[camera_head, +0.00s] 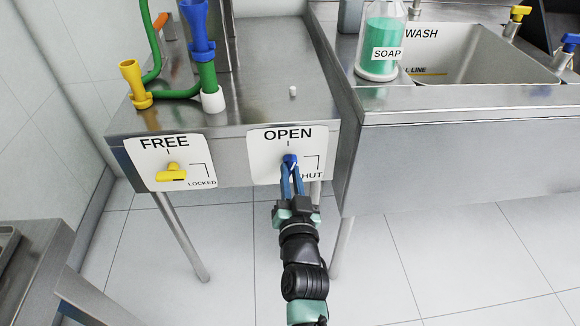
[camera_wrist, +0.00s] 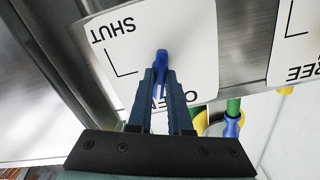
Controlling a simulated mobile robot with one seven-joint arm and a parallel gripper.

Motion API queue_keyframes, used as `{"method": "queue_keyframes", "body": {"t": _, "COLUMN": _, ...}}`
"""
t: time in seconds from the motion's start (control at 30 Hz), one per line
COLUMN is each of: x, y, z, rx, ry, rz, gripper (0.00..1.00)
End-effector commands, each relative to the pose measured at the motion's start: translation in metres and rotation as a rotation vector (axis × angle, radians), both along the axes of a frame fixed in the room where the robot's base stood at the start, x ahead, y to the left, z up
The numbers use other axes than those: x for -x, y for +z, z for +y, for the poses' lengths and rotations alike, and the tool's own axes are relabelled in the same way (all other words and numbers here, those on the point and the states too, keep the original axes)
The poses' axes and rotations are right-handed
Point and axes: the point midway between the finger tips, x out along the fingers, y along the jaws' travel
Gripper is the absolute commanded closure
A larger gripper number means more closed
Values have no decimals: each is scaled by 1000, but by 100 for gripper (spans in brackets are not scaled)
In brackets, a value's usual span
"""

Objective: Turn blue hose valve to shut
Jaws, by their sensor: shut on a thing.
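The blue valve handle (camera_head: 290,160) sits on a white panel (camera_head: 263,140) on the front of the steel bench. The panel reads OPEN at the top and SHUT at lower right, partly covered by my gripper. My gripper (camera_head: 291,170) reaches up from below, shut on the blue handle. In the wrist view the panel appears upside down, and the blue handle (camera_wrist: 162,58) runs down between the fingers (camera_wrist: 160,85), roughly in line with the OPEN label. The fingers hide its lower part, so its exact angle is hard to tell.
A yellow handle (camera_head: 171,174) is on the FREE/LOCKED panel (camera_head: 150,150) at left. Green hoses with a blue funnel (camera_head: 199,30) and a yellow one (camera_head: 134,82) stand above. A sink (camera_head: 470,50) and soap bottle (camera_head: 381,40) are at right. A steel table edge (camera_head: 40,240) is lower left.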

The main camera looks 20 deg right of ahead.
Motion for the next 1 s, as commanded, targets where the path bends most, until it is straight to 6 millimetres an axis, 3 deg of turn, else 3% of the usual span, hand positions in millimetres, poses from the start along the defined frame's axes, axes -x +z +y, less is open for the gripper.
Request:
{"method": "queue_keyframes", "body": {"t": 0.33, "x": 0, "y": 0, "z": 0, "rx": -60, "ry": 0, "rz": -17, "gripper": 100}}
{"method": "queue_keyframes", "body": {"t": 0.6, "x": 0, "y": 0, "z": 0, "rx": -395, "ry": -1, "rz": -112, "gripper": 100}}
{"method": "queue_keyframes", "body": {"t": 1.0, "x": 0, "y": 0, "z": 0, "rx": -509, "ry": 0, "rz": -145, "gripper": 100}}
